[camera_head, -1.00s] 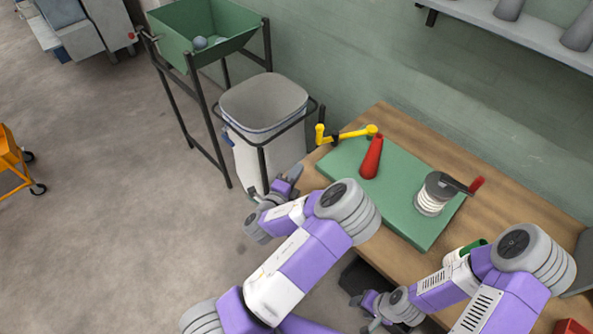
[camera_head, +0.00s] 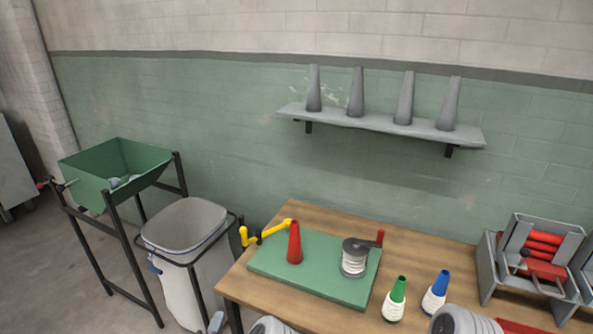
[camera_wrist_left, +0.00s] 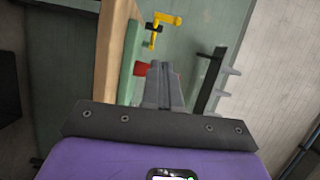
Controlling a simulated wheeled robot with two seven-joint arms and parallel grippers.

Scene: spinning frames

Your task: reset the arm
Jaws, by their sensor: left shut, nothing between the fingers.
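My left gripper (camera_wrist_left: 163,82) shows in the left wrist view with its two grey fingers together and nothing between them. In the head view only the tip of my left gripper (camera_head: 216,322) shows at the bottom edge, in front of the white bin. Parts of my arms show at the bottom edge. My right gripper is out of view.
Green-tipped (camera_head: 396,298) and blue-tipped (camera_head: 435,291) cones stand to the right. The bin (camera_head: 190,240) stands left.

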